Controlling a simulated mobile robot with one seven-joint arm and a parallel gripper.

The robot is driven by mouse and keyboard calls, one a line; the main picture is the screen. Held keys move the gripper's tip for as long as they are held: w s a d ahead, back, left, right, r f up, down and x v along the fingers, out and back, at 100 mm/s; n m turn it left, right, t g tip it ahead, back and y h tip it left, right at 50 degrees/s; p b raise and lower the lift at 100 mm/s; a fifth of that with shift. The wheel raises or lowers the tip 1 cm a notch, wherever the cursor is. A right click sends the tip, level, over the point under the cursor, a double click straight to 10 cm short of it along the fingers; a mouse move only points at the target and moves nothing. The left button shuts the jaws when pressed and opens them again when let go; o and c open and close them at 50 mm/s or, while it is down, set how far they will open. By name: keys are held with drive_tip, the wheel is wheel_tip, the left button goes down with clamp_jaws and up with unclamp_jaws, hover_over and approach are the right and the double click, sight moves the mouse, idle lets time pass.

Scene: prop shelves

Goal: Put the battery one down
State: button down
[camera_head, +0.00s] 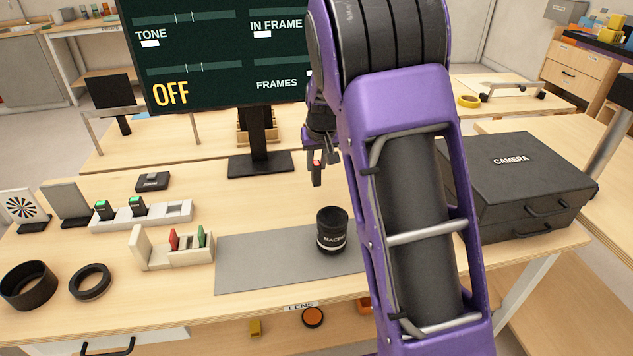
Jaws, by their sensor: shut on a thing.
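My gripper (317,168) hangs over the back middle of the table, left of my purple arm, which hides part of it. It is shut on a small dark piece with a red patch, which I take for the battery; little of it shows, and it looks clear of the tabletop. A white slotted tray (172,212) at the left holds two dark blocks with green tops (104,209) in its left slots; its right part looks empty. A cream holder (150,255) in front of it holds a red piece (173,239) and a green piece (201,237).
A black lens (331,232) stands upright on a grey mat (260,262). Black rings (90,282) lie front left. A small dark box (152,181) sits behind the tray. A monitor (260,165) stands at the back, a black camera case (515,175) at right. Bare wood lies around the tray.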

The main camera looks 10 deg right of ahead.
sight(317, 172)
drive_tip(key=shift+f+b, duration=0.35)
drive_tip(key=shift+f, duration=2)
drive_tip(key=shift+f, duration=0.15)
drive_tip(key=c, duration=0.7)
unclamp_jaws()
drive_tip(key=shift+r, duration=0.3)
drive_tip(key=p+v, duration=0.1)
drive_tip(key=v, duration=1)
drive_tip(key=shift+s+r+p, duration=0.2)
drive_tip(key=shift+r+p, duration=0.1)
drive_tip(key=shift+p, duration=0.1)
